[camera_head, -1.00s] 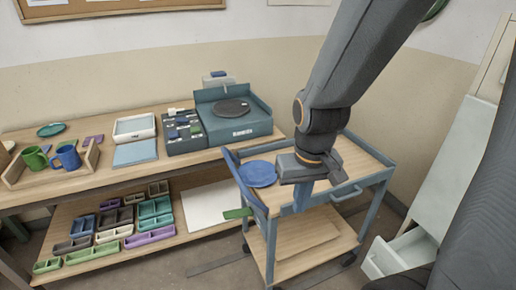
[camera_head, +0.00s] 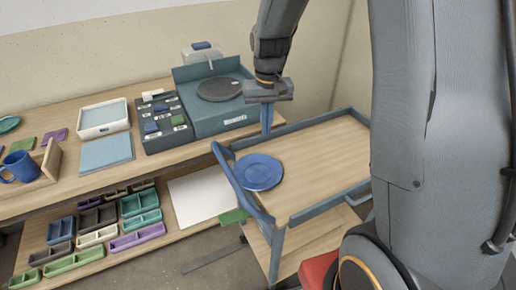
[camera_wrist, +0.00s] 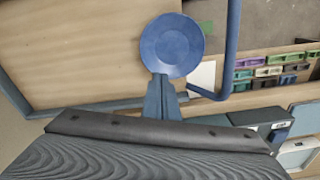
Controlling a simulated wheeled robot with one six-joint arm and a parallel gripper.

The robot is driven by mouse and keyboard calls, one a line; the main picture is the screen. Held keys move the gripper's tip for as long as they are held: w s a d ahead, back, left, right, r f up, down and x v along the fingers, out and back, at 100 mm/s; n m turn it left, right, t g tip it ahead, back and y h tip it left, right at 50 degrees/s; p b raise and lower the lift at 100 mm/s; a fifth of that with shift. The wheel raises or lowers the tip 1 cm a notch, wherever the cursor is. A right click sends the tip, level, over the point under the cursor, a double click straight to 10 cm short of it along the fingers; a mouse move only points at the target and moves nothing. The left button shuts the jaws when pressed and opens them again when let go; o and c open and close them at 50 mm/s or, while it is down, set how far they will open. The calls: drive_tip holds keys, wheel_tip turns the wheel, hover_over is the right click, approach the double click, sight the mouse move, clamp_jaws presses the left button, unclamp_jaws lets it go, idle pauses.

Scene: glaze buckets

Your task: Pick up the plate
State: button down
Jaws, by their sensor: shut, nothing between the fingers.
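A blue plate (camera_head: 259,172) lies flat on the left end of the wooden cart top, close to the cart's blue handle. My gripper (camera_head: 267,130) is above the cart's far edge, behind the plate in the head view, with its fingers pointing down. The fingers are shut and empty. In the wrist view, the plate (camera_wrist: 171,45) shows whole just beyond the fingertips (camera_wrist: 161,80), which overlap its near rim in the picture. I cannot tell the height gap between them. A dark disc (camera_head: 219,89) sits on the teal machine behind.
The cart top (camera_head: 320,165) has a raised blue rim and is clear right of the plate. A workbench behind holds a grey box of small blocks (camera_head: 166,122), a white tray (camera_head: 103,117) and a blue mug (camera_head: 20,166). Several coloured trays fill the lower shelf.

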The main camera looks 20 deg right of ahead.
hover_over(257, 149)
wheel_tip(257, 149, down, 5)
drive_tip(key=shift+m+g, duration=0.3)
drive_tip(key=shift+m, duration=0.2)
wheel_tip(257, 149, down, 10)
drive_tip(key=shift+w+d+r+p, duration=0.1)
drive_tip(key=shift+w+p, duration=0.05)
drive_tip(key=shift+p, duration=0.85)
drive_tip(key=shift+s+f+p, duration=0.25)
drive_tip(key=shift+f+p, duration=0.05)
drive_tip(key=shift+f, duration=0.05)
drive_tip(key=shift+s+a+r+p, duration=0.15)
drive_tip(key=shift+s+p, duration=0.2)
drive_tip(key=shift+s, duration=0.25)
drive_tip(key=shift+s+a+f+p, duration=0.15)
drive_tip(key=shift+s+p, duration=0.15)
drive_tip(key=shift+s, duration=0.25)
drive_tip(key=shift+s+a, duration=0.1)
drive_tip(key=shift+s, duration=0.45)
